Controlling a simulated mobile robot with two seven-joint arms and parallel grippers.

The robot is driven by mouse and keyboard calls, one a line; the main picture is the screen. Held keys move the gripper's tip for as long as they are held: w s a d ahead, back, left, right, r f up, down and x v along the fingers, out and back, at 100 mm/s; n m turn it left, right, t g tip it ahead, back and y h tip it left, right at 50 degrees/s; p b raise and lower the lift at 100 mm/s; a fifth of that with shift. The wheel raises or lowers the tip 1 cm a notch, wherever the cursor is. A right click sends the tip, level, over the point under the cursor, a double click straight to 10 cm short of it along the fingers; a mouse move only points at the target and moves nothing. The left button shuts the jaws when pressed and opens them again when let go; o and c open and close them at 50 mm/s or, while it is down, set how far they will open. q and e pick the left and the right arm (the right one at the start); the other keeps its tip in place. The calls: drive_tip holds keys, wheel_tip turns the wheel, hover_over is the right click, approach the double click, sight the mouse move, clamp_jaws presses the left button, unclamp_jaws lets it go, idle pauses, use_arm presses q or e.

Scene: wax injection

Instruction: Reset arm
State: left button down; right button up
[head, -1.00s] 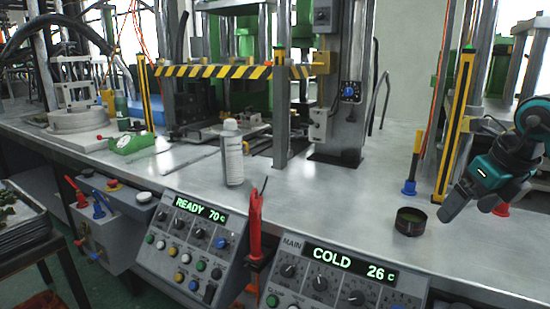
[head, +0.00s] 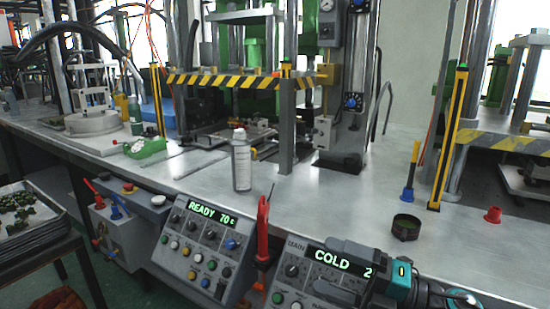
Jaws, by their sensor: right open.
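My right gripper (head: 338,272) is low at the lower right of the head view, in front of the right control panel, and covers part of its display. Nothing shows between its fingers. My right arm comes in from the bottom right edge. My left gripper is not in view. The right panel (head: 296,245) reads COLD, its number partly hidden. The left panel (head: 183,237) reads READY 70 C.
A white spray bottle (head: 241,162) stands on the metal bench (head: 335,205). A press with a striped bar (head: 225,80) stands behind. A tray (head: 40,222) is at far left.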

drive_tip(key=s+d+f+m+t+h+p, duration=0.1)
drive_tip(key=s+d+f+m+t+h, duration=0.15)
drive_tip(key=f+m+t+h, duration=0.6)
drive_tip(key=s+d+f+m+t+h+p, duration=0.1)
drive_tip(key=d+f+m+h+p, duration=0.2)
drive_tip(key=m, duration=1)
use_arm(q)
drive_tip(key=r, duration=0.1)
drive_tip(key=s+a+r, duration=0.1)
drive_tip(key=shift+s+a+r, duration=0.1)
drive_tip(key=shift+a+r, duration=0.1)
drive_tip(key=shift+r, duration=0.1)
use_arm(e)
drive_tip(key=s+d+f+m+g+h, duration=0.2)
drive_tip(key=s+f+m+g+h, duration=0.2)
drive_tip(key=s+f, duration=0.8)
drive_tip(key=m+g, duration=0.2)
drive_tip(key=m, duration=0.2)
drive_tip(key=shift+d, duration=0.15)
